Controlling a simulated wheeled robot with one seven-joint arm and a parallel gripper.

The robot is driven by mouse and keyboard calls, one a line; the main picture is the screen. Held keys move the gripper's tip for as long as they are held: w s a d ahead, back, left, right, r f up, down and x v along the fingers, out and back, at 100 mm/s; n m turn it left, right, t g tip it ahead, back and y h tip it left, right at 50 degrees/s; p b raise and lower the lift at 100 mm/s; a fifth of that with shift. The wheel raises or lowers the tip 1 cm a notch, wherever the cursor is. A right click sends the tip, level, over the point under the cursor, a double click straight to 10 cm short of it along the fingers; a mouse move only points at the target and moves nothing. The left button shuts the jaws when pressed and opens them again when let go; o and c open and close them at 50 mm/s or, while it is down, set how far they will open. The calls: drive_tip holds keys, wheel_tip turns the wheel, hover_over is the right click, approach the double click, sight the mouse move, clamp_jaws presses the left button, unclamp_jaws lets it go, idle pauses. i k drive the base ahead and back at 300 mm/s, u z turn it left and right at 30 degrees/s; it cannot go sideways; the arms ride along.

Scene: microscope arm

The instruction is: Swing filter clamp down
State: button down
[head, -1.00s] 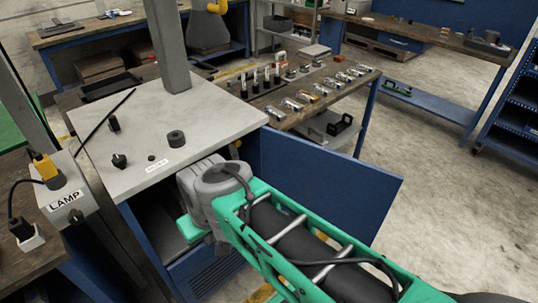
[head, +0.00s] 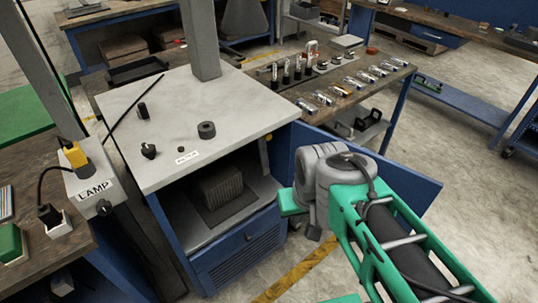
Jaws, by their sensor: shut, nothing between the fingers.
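I cannot pick out the filter clamp for certain. A grey-topped blue cabinet (head: 225,125) stands at the centre with its front open. A white label (head: 187,157), too small to read surely, is at its top's front edge. On the top are a black ring-shaped part (head: 206,130), two black knobs (head: 148,151) and a thin black rod (head: 118,119) lying slantwise. Inside the cabinet a dark ridged block (head: 220,187) sits on a dark plate. My arm's green links and grey joint are to the right of the opening. My gripper is not visible.
The blue door (head: 405,180) stands open to the right, behind my arm. A LAMP box (head: 90,192) is at the left. A bench with several metal parts (head: 350,92) stands behind. Open floor lies to the right.

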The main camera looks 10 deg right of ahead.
sight(261, 141)
drive_tip(key=u, duration=2.4)
drive_tip(key=k, duration=0.75)
drive_tip(key=z, duration=0.95)
drive_tip(key=i, duration=0.5)
